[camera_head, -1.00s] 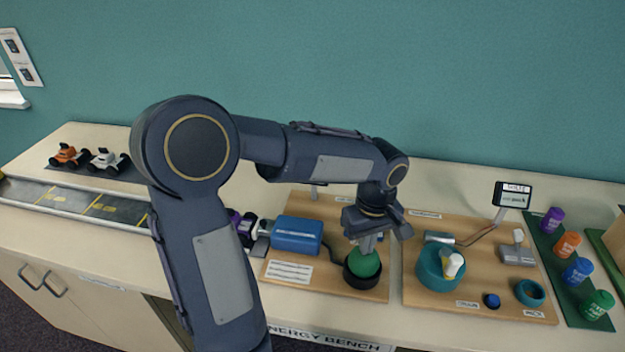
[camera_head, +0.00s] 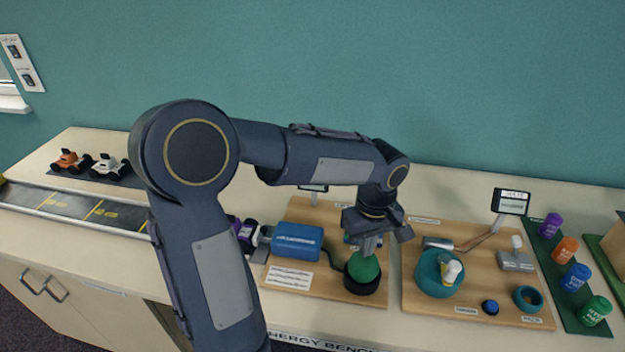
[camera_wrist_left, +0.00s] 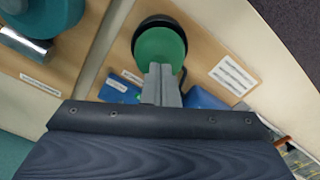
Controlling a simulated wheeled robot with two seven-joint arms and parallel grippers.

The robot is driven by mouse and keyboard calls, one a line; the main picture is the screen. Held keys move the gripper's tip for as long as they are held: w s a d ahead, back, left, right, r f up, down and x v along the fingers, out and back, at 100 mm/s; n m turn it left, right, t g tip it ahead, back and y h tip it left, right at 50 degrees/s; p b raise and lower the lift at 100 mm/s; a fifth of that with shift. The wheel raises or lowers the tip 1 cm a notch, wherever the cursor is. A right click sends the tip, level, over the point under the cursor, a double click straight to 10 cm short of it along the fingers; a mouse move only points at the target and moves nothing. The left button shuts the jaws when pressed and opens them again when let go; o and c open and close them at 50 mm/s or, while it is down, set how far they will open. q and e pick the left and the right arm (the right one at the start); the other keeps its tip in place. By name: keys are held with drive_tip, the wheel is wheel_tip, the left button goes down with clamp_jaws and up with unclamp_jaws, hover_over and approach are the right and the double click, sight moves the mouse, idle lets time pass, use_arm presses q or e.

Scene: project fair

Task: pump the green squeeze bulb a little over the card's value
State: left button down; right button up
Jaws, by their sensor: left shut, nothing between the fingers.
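The green squeeze bulb (camera_head: 364,270) stands in a round black base (camera_head: 362,286) on a wooden board. My left gripper (camera_head: 368,248) is shut and empty, pointing down at the top of the bulb. In the left wrist view the bulb (camera_wrist_left: 160,46) lies just beyond the shut fingertips (camera_wrist_left: 160,72). The fingertips overlap the bulb's edge in the picture; I cannot tell whether they touch it. A small display behind the left forearm (camera_head: 315,188) is mostly hidden, and no value can be read. My right gripper is not in view.
A blue box (camera_head: 297,241) stands left of the bulb, with a purple toy car (camera_head: 243,230) beyond it. Several coloured canisters stand on a green mat (camera_head: 550,262).

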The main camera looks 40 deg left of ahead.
use_arm(q)
drive_tip(key=shift+r, duration=0.3)
wheel_tip(320, 180, up, 5)
drive_tip(key=p, duration=0.4)
drive_tip(key=shift+f, duration=0.1)
idle(0.9)
drive_tip(key=shift+w+m+b, duration=0.1)
drive_tip(key=shift+m+b, duration=0.55)
drive_tip(key=shift+m, duration=0.55)
wheel_tip(320, 180, down, 4)
drive_tip(key=m+b, duration=0.3)
drive_tip(key=b, duration=0.3)
drive_tip(key=shift+f+m, duration=0.1)
drive_tip(key=shift+m, duration=0.3)
drive_tip(key=shift+f, duration=0.4)
